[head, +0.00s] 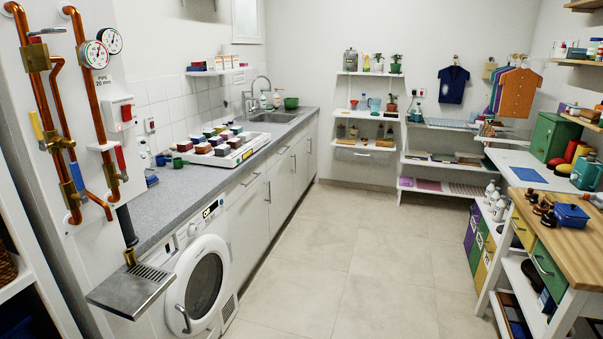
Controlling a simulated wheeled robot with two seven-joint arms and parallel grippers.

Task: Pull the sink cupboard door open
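The sink (274,117) with its tall curved tap (250,95) is set in the grey worktop near the far end of the left-hand counter. White cupboard doors with upright metal handles line the front below it. The door under the sink (300,169) looks shut, flush with its neighbours, with a handle (294,163) on its front. I see the doors at a steep angle, so which one belongs to the sink is not fully clear. Neither of my grippers shows in this view.
A white washing machine (207,276) stands nearer along the counter, with a metal drip shelf (132,291) jutting out beside it. The tiled floor (320,255) is clear. A wooden-topped bench (570,220) bounds the right side.

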